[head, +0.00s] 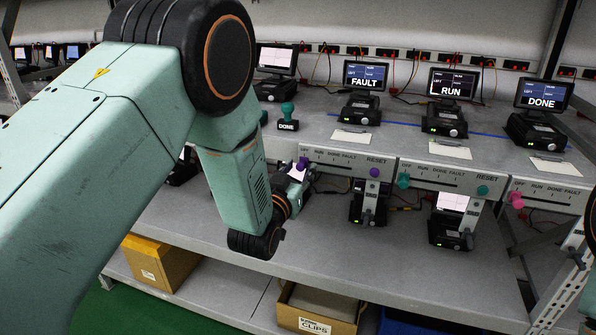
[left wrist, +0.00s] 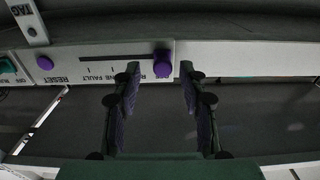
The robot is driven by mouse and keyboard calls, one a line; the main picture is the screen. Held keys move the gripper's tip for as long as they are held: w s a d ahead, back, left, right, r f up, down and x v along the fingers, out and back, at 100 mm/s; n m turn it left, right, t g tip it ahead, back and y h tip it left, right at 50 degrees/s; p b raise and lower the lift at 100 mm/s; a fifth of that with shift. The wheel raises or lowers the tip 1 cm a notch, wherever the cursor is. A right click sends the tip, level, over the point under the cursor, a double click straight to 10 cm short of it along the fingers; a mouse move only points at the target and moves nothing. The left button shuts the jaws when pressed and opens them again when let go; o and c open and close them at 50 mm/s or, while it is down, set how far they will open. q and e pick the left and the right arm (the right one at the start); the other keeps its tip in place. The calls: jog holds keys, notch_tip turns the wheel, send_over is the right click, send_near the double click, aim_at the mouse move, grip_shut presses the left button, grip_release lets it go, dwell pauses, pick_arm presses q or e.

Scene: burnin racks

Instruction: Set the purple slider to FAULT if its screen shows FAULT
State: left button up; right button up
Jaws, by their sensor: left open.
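The purple slider (head: 303,163) is at the left, OFF end of its slot on a grey shelf-edge panel (head: 340,172). A purple RESET button (head: 374,172) is at the panel's right. The screen (head: 364,75) above this panel reads FAULT. My left gripper (head: 300,174) is open at the slider. Contact cannot be told. My right gripper is not seen.
To the right are a panel with a teal slider (head: 403,180) under a RUN screen (head: 451,86) and one with a pink slider (head: 517,200) under a DONE screen (head: 544,95). A teal-handled DONE stamp (head: 287,116) stands on the shelf. A clips box (head: 315,325) is below.

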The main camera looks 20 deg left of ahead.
pick_arm(q)
jog(key=shift+a, duration=0.15)
jog(key=shift+w+a+f, duration=0.1)
jog(key=shift+c, duration=1.2)
jog(key=c, duration=0.4)
grip_shut()
